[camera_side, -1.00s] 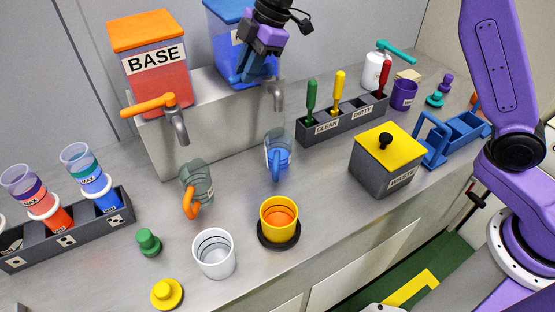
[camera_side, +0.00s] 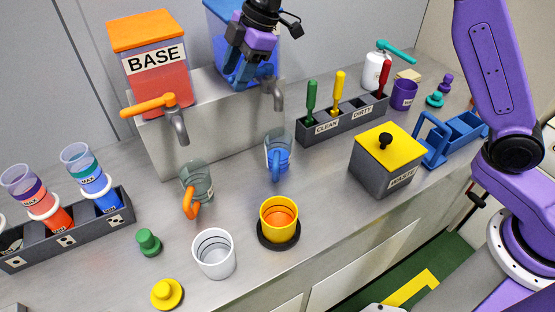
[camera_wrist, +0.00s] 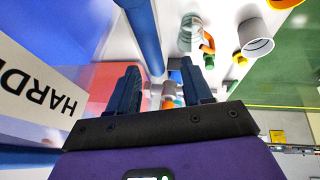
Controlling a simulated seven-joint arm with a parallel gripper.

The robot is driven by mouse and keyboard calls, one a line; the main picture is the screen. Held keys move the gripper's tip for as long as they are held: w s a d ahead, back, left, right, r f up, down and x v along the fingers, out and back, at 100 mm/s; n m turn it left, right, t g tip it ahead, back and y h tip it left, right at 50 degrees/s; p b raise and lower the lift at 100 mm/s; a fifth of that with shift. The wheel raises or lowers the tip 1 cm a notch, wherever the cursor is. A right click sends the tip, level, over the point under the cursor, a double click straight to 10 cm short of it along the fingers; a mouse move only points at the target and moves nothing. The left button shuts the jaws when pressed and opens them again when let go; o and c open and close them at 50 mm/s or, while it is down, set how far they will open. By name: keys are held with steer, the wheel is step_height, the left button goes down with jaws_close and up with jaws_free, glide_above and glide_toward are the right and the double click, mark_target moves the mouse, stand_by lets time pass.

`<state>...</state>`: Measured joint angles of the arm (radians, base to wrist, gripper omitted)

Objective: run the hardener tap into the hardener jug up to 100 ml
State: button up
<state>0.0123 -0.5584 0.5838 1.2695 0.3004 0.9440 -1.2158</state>
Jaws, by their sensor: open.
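The blue hardener tank (camera_side: 217,22) stands at the back, partly hidden by my gripper (camera_side: 238,72). Its grey spout (camera_side: 279,96) points down above the hardener jug (camera_side: 279,150), which has a blue handle and shows blue inside; I cannot read its level. I see no stream from the spout. My gripper is open in front of the tank, by the tap. In the wrist view a long blue bar, apparently the tap lever (camera_wrist: 143,32), lies just beyond my spread fingers (camera_wrist: 160,88). The tank's label (camera_wrist: 40,95) is at left. Nothing is held.
The base tank (camera_side: 156,75) with its orange-levered tap (camera_side: 150,105) is at left, with an orange-handled jug (camera_side: 196,187) below. A yellow cup (camera_side: 279,220), a white cup (camera_side: 213,253), a waste box (camera_side: 385,165) and a brush rack (camera_side: 345,118) stand around the jugs.

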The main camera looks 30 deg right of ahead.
steer(key=shift+s+a, duration=0.2)
steer(key=shift+a, duration=2.05)
steer(key=v, duration=1.8)
steer(key=s+d+f+m+h, duration=0.1)
steer(key=s+d+f+m, duration=0.1)
steer(key=s+d+f, duration=0.5)
steer(key=s+d+f+m+g+h, duration=0.1)
steer(key=s+d+f, duration=0.6)
steer(key=s, duration=0.9)
steer(key=s+d+f+m+h, duration=0.2)
steer(key=s+d+f, duration=0.5)
steer(key=s, duration=0.5)
steer(key=shift+d+m+g, duration=0.4)
steer(key=shift+d+m, duration=0.1)
steer(key=shift+d, duration=0.45)
